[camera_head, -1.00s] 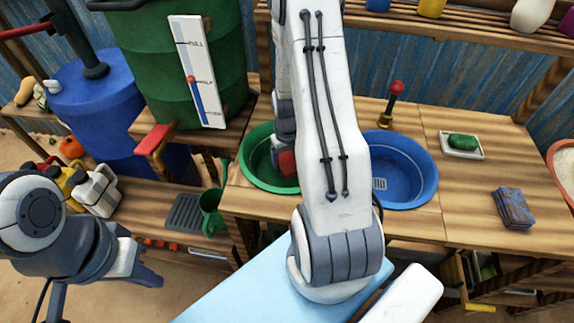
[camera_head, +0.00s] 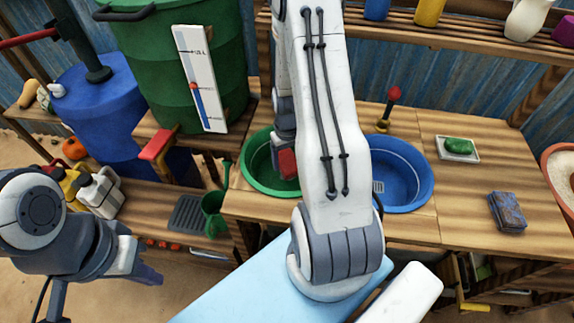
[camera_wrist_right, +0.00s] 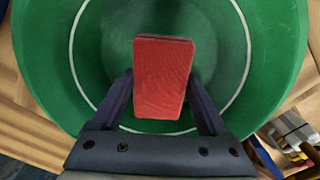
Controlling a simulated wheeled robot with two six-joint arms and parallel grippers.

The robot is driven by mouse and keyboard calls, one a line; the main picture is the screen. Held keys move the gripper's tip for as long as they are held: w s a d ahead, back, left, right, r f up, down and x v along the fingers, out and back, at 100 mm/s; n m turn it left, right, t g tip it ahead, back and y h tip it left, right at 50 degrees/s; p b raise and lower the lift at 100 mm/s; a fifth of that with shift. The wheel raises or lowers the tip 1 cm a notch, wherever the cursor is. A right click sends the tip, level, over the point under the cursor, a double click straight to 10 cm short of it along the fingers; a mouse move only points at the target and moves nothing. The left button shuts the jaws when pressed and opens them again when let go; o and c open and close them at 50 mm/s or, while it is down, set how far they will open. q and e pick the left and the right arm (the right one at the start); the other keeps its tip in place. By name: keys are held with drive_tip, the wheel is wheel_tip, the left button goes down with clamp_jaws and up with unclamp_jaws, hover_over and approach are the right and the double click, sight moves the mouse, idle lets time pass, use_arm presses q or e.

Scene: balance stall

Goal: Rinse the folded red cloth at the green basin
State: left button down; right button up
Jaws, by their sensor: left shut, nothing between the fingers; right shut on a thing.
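The folded red cloth (camera_wrist_right: 162,78) is between the fingers of my right gripper (camera_wrist_right: 163,95), which is shut on it. In the right wrist view the cloth is over the inside of the green basin (camera_wrist_right: 50,60). In the head view the cloth (camera_head: 287,163) shows at the right part of the green basin (camera_head: 250,176), partly behind my right arm. I cannot tell whether the cloth touches the basin. My left gripper (camera_head: 148,276) is shut and empty at the lower left, away from the bench.
A blue basin (camera_head: 420,192) stands right of the green one, partly behind my right arm. A blue folded cloth (camera_head: 508,212) and a green soap on a white dish (camera_head: 476,155) lie further right. A green barrel with a gauge (camera_head: 200,85) stands back left.

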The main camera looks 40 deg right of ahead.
drive_tip(key=shift+r+p, duration=4.1)
drive_tip(key=shift+r, duration=0.85)
wheel_tip(320, 180, up, 4)
drive_tip(key=p, duration=0.4)
hover_over(287, 160)
